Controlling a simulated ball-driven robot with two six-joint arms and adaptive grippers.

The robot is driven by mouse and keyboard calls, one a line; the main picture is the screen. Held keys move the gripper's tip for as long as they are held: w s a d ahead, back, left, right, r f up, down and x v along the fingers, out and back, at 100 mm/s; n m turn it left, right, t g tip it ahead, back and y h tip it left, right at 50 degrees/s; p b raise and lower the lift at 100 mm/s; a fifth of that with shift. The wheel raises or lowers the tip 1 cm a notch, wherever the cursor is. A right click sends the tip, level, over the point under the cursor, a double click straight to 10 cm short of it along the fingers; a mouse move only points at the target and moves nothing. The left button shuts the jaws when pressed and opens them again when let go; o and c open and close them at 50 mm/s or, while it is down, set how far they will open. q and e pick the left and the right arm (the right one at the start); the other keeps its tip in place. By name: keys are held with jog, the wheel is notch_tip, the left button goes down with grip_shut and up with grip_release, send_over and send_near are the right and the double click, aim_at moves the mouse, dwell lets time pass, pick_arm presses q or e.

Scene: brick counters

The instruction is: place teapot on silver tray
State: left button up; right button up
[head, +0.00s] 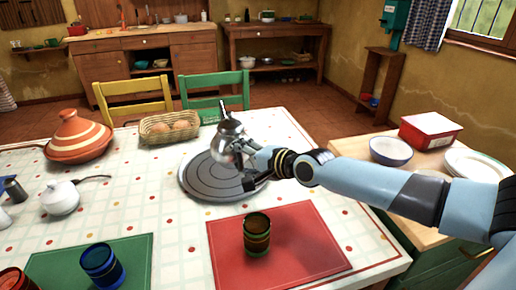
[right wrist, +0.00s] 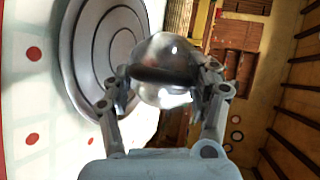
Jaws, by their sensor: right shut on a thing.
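The tray is round and grey with dark rings, flat on the table. The gap between teapot and tray is hard to judge. In the right wrist view, the teapot (right wrist: 166,92) sits between the fingers of my right gripper (right wrist: 165,85), its dark handle across the front. The tray (right wrist: 72,60) is to the left there. My left gripper is not in view.
A bread basket (head: 168,128) stands behind the tray, and an orange striped tagine (head: 78,138) and white pot (head: 60,198) stand to its left. A red mat (head: 305,245) with a dark cup (head: 256,235) lies in front. A side counter with a bowl (head: 390,151) is at right.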

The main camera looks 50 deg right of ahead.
aim_at(228, 160)
jog(key=x, duration=0.1)
jog(key=b+x, duration=0.1)
jog(key=x, duration=0.1)
jog(key=shift+w+a+f, duration=0.1)
jog(key=shift+a+f, duration=0.1)
jog(key=shift+a, duration=0.1)
notch_tip(228, 160, down, 4)
jog(key=b, duration=0.3)
jog(key=shift+r, duration=0.15)
jog(key=o, duration=1.7)
jog(key=shift+f, duration=0.25)
jog(key=shift+o, duration=0.2)
